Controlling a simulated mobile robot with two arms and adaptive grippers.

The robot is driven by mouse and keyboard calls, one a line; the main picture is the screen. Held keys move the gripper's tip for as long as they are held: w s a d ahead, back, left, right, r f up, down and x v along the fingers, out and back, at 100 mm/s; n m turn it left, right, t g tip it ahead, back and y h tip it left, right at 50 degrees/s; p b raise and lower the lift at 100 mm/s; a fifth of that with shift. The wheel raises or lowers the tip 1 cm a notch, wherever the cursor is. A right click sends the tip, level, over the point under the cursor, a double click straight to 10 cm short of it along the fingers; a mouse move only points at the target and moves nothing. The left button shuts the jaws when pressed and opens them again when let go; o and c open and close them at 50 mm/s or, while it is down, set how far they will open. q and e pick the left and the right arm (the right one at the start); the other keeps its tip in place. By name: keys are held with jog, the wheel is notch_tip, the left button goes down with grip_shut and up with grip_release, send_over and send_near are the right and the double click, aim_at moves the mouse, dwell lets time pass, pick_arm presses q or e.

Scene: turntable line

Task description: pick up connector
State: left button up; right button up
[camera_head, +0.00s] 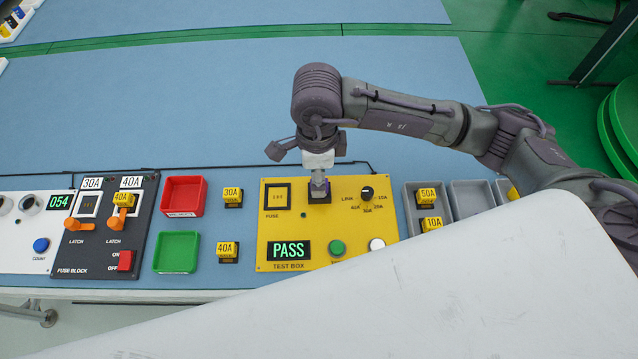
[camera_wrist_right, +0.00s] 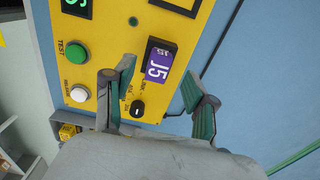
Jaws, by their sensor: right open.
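In the head view only a little of the connector (camera_head: 319,189) shows below my right gripper (camera_head: 319,176). My right gripper is directly above and close to it. In the right wrist view its two fingers (camera_wrist_right: 163,82) are spread apart, with the connector seen just beyond the gap between them. Nothing is held. I cannot tell whether a finger touches the connector. My left gripper is not in view.
The test box display reads PASS (camera_head: 289,250); a black knob (camera_head: 367,192) sits right of the connector. Fuses (camera_head: 232,197), a red tray (camera_head: 184,197) and a green tray (camera_head: 177,252) lie left. Grey bins (camera_head: 470,200) stand right. The blue table (camera_head: 200,110) behind is mostly clear.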

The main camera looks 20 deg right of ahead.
jog(key=shift+d+f, duration=0.1)
jog(key=shift+f, duration=1.7)
jog(key=c, duration=1)
jog(key=shift+o, duration=0.2)
jog(key=shift+r, duration=0.15)
